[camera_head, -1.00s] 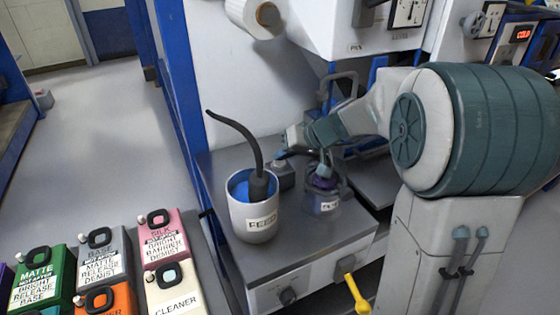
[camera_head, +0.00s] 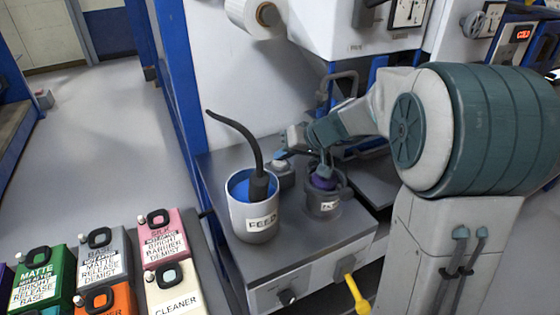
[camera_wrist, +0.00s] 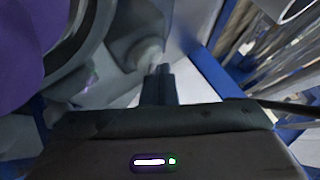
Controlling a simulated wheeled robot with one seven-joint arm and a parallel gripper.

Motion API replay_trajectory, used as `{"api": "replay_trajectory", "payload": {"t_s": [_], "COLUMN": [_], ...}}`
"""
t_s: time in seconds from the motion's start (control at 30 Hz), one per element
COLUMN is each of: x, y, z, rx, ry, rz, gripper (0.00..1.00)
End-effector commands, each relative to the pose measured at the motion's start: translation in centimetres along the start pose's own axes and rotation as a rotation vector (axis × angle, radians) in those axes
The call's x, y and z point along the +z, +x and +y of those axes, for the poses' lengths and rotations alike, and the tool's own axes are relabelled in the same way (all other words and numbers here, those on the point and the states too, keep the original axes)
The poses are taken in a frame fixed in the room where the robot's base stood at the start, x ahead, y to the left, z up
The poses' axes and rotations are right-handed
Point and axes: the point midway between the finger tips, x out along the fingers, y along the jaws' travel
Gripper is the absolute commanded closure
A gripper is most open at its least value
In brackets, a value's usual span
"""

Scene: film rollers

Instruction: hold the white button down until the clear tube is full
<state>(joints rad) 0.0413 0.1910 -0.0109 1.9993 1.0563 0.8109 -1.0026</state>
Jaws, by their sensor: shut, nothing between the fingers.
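My gripper (camera_wrist: 163,72) is shut and empty in the wrist view. Its fingertips are close to a pale round button (camera_wrist: 147,54); I cannot tell whether they touch or press it. In the head view my gripper (camera_head: 283,153) is above a small grey block (camera_head: 283,176) on the bench, behind the cups, and the button is hard to make out there. I cannot pick out a clear tube with certainty. A small dark grey jar (camera_head: 324,205) with a label and purple in its top stands right of the block.
A white cup (camera_head: 252,222) labelled FEED, with blue inside and a black hose (camera_head: 238,128), stands at the bench's left edge. A yellow handle (camera_head: 357,293) sticks out in front. Several labelled bottles (camera_head: 172,289) stand at lower left. A white machine (camera_head: 345,30) hangs above.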

Motion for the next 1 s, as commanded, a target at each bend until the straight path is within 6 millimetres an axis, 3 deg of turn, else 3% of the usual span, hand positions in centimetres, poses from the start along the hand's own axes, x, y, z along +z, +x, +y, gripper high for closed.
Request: {"api": "replay_trajectory", "payload": {"t_s": [0.03,0.57,1.0], "x": [1.2,1.1,0.5], "y": [0.7,0.7,-0.7], "z": [0.6,0.5,-0.6], "rx": [0.001,0.001,-0.002], "ry": [0.011,0.011,0.013], "rz": [-0.023,-0.023,-0.021], "gripper": [1.0,1.0,1.0]}}
